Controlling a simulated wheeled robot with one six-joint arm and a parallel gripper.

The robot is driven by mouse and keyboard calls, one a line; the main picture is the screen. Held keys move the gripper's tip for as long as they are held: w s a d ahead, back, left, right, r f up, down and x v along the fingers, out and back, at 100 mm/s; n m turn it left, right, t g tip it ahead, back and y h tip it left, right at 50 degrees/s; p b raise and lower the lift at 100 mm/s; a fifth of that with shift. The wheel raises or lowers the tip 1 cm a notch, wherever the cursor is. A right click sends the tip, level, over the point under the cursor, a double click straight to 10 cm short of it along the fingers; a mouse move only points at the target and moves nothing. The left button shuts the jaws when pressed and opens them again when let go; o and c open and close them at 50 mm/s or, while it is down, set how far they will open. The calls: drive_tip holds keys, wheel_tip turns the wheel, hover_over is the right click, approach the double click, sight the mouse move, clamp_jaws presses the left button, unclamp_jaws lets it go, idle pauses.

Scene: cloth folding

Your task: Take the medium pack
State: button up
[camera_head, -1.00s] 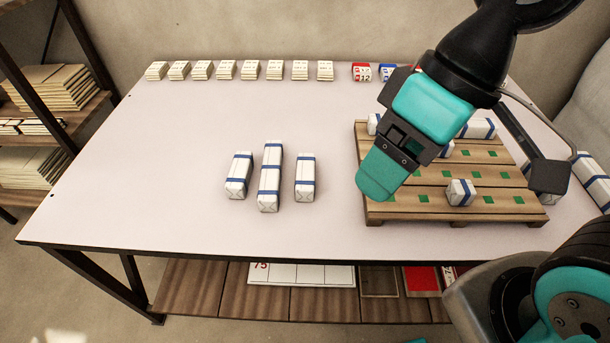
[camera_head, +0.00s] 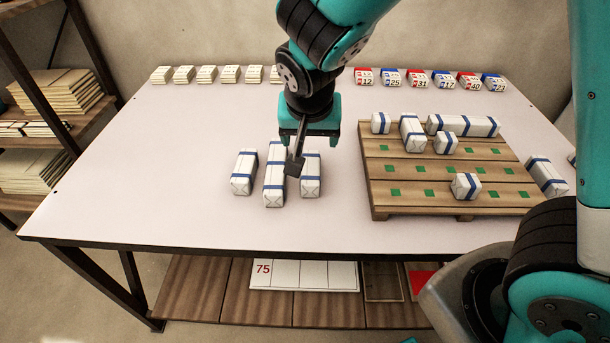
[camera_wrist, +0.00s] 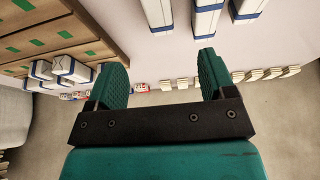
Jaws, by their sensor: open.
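Three white packs with blue bands lie side by side on the table, apart from the pallet. The middle pack (camera_head: 273,185) is the longest. The left pack (camera_head: 243,172) and the right pack (camera_head: 312,186) are shorter, of similar medium length. My gripper (camera_head: 309,145) is open and empty, raised over the far end of the right pack. In the wrist view my gripper (camera_wrist: 160,66) points with the right pack (camera_wrist: 158,12) in line between its fingers. The middle pack (camera_wrist: 206,14) is beside it. A dark part of my wrist hides some of the middle and right packs.
A wooden pallet (camera_head: 395,212) with green marks holds several packs of different lengths. Another pack (camera_head: 546,176) lies right of it. Cream blocks (camera_head: 207,74) and red and blue numbered blocks (camera_head: 416,79) line the back edge. The table's left and front are clear.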

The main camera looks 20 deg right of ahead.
sight(311, 167)
drive_tip(key=x, duration=0.9)
drive_tip(key=shift+b, duration=0.4)
drive_tip(key=x, duration=0.5)
drive_tip(key=shift+s+f, duration=0.25)
drive_tip(key=shift+s, duration=0.05)
drive_tip(key=c, duration=1)
drive_tip(key=shift+c, duration=0.2)
drive_tip(key=shift+r, duration=0.15)
